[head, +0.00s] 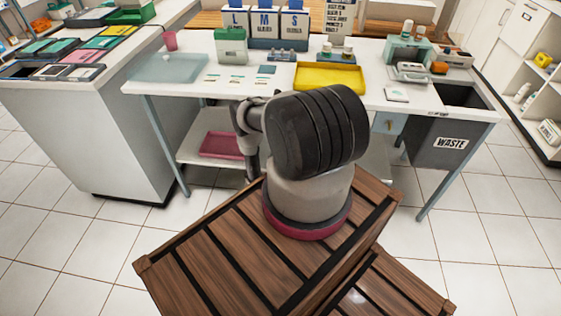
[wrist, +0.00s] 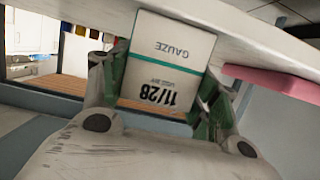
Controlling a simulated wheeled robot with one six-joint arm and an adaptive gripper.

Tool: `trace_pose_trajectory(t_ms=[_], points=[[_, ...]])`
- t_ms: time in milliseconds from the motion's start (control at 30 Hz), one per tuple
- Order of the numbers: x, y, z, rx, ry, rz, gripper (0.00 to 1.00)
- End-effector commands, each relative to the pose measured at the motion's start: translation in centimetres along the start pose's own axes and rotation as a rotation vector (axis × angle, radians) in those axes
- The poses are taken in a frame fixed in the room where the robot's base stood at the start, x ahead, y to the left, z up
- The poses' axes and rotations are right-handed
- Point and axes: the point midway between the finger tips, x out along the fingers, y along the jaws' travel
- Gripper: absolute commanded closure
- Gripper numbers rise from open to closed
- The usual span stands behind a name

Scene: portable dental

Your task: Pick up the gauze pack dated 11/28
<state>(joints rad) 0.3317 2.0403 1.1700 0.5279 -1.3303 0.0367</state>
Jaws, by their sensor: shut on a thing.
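A white gauze pack (wrist: 165,65) with a teal stripe fills the middle of the wrist view. Its print appears upside down and reads GAUZE and 11/28. My gripper (wrist: 163,80) is shut on it, with one green-padded finger at each side edge. In the head view my arm's dark rounded link hides the gripper and the held pack.
The white worktable (head: 190,92) carries a yellow tray (head: 330,77), a green-and-white box (head: 231,46), a translucent mat (head: 168,67) and several small flat items. A waste bin (head: 440,140) is at its right end. A pink tray (head: 222,145) sits on the lower shelf.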

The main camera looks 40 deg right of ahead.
Motion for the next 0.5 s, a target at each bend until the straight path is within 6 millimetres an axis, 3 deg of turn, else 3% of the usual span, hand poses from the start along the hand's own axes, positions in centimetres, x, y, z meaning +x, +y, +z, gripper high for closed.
trace_pose_trajectory(t_ms=[267, 300, 400, 500], points=[[0.01, -0.01, 0.01, 0.000, 0.000, 0.000, 0.61], [0.01, 0.00, 0.01, 0.000, 0.000, 0.000, 0.33], [0.01, 0.00, 0.01, 0.000, 0.000, 0.000, 0.15], [0.01, 0.00, 0.01, 0.000, 0.000, 0.001, 0.14]])
